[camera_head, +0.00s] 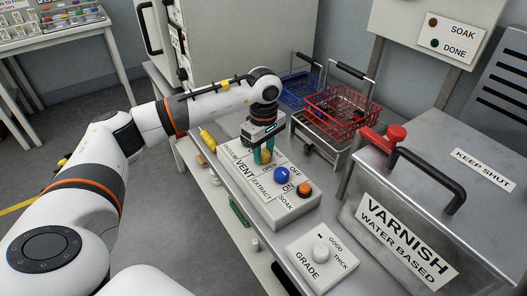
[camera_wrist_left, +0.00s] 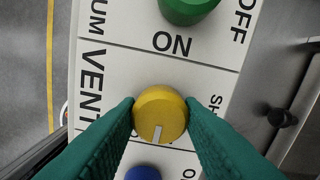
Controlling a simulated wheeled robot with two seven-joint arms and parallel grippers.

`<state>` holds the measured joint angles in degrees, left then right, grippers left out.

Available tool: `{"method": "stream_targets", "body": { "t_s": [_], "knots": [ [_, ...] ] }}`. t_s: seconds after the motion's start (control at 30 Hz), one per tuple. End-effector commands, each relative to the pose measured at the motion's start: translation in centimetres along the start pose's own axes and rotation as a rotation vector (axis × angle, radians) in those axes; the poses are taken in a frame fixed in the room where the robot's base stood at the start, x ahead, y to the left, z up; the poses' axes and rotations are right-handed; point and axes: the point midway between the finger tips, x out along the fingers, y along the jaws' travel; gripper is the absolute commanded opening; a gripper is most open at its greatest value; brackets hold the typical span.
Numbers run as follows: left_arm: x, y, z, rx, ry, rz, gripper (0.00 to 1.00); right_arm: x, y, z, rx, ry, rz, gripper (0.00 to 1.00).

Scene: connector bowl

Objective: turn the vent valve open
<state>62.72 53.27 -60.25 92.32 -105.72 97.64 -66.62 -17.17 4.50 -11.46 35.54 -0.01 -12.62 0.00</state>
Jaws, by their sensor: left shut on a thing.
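The vent valve is a yellow round knob (camera_wrist_left: 160,115) on a white panel, beside the word VENT, in the left wrist view. Its white pointer mark faces down the picture, slightly left. A partly covered label starting "SH" is at its right. In the head view the knob (camera_head: 266,157) is partly hidden by my left gripper (camera_head: 263,151), and the word OPEN shows close by. The green fingers of my left gripper (camera_wrist_left: 160,120) are shut on the knob, one on each side. My right gripper is not in view.
The same panel carries a green knob (camera_wrist_left: 187,8), a blue knob (camera_head: 281,174) and an orange button (camera_head: 304,188). A grade dial box (camera_head: 320,254) stands in front. A varnish tank (camera_head: 408,240) with a black handle is at the right, wire baskets (camera_head: 342,106) behind.

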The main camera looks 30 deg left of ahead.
Motion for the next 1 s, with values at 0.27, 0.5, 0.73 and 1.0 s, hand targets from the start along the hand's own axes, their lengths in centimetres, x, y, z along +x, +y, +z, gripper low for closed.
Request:
{"method": "stream_targets", "body": {
  "t_s": [0.27,0.5,0.73,1.0],
  "knots": [
    [-0.1,-0.1,0.0,0.004,0.0,-0.003,0.11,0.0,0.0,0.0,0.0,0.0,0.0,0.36],
    [-0.1,0.0,0.0,0.003,0.0,-0.002,0.55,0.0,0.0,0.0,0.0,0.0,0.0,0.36],
    [-0.1,0.0,0.0,0.002,0.0,-0.001,0.55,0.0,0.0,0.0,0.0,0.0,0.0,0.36],
    [-3.4,-0.1,0.0,0.002,-0.001,-0.007,0.55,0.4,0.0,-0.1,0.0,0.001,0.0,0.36]
  ]
}}
